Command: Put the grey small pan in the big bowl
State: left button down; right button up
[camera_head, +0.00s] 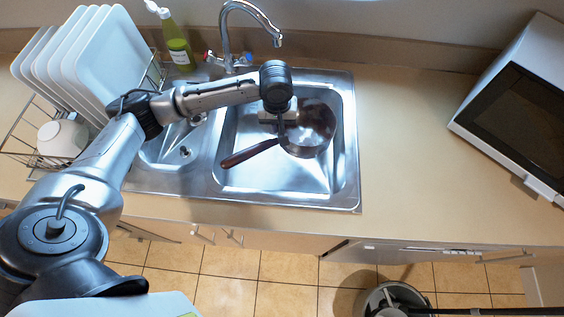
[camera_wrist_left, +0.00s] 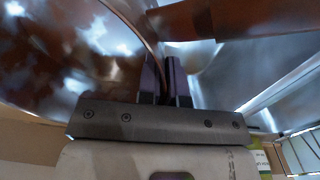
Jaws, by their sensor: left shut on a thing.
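The grey small pan (camera_head: 316,122), with a shiny dark inside and a brown handle (camera_head: 250,153), is over the larger right-hand bowl (camera_head: 300,181) of the steel sink. My left gripper (camera_head: 282,128) is shut on the pan's rim near the handle. In the left wrist view the pan (camera_wrist_left: 75,55) fills the left side, its edge lies at the left fingers (camera_wrist_left: 167,80), and the handle (camera_wrist_left: 255,20) crosses at the top right. I cannot tell if the pan touches the sink floor. My right gripper is not in view.
The faucet (camera_head: 229,45) stands behind the sink. A green soap bottle (camera_head: 177,45) is at the back left. White plates (camera_head: 110,50) and a white cup (camera_head: 62,138) are in a rack at left. A microwave (camera_head: 515,115) stands at right. The counter (camera_head: 410,150) right of the sink is clear.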

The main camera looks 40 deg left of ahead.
pick_arm(q)
jog(key=shift+n, duration=0.6)
jog(key=shift+w+a+f+b, duration=0.1)
jog(key=shift+a+f+b, duration=0.3)
jog(key=shift+f, duration=1.9)
jog(key=shift+w+a+f+b, duration=0.15)
jog(key=shift+a+f, duration=0.3)
jog(key=shift+f, duration=1.9)
jog(key=shift+s+a+f+b, duration=0.1)
jog(key=shift+a+f+b, duration=0.3)
jog(key=shift+f, duration=1.9)
jog(key=shift+a, duration=0.1)
jog(key=c, duration=1.7)
grip_release()
jog(key=shift+f, duration=0.15)
jog(key=o, duration=0.4)
